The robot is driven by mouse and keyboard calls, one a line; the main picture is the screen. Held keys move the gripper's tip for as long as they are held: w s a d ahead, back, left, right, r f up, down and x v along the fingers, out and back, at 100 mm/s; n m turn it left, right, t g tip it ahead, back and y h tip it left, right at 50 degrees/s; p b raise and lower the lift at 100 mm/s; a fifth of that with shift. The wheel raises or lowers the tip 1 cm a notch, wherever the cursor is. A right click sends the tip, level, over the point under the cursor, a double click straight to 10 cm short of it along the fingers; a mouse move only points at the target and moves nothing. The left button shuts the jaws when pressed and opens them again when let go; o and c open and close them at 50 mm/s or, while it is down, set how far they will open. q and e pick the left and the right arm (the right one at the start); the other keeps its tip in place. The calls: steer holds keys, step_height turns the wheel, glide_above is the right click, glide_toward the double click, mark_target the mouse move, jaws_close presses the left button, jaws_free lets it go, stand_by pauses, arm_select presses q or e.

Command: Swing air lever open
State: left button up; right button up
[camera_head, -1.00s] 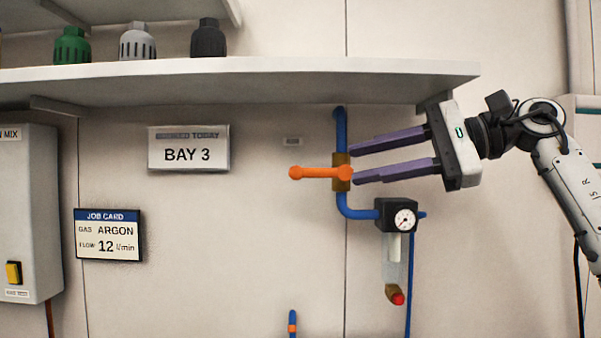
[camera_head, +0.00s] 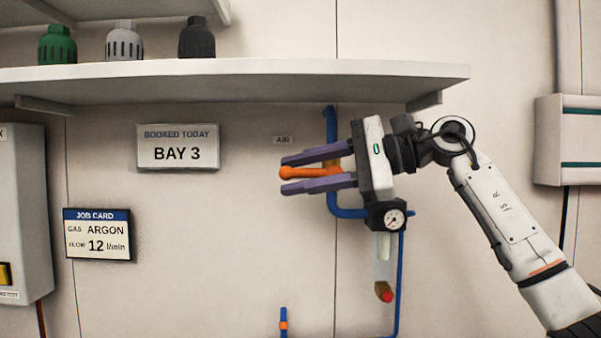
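The orange air lever (camera_head: 300,173) lies level, pointing left from its brass valve on the blue air pipe (camera_head: 331,125). The valve is mostly hidden behind my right gripper. My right gripper (camera_head: 283,173) is open, with one purple finger above the lever and one below it. The lever's round end shows at the fingertips. A gap shows between the lever and the lower finger; I cannot tell whether the upper finger touches it. A small AIR label (camera_head: 283,140) is on the wall above. My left gripper is out of view.
A regulator with a gauge (camera_head: 388,216) hangs just below my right gripper. A shelf (camera_head: 230,80) with several caps runs above. A BAY 3 sign (camera_head: 178,148) and a job card (camera_head: 97,234) are on the left wall. The wall between the sign and the lever is clear.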

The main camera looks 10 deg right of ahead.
jaws_close()
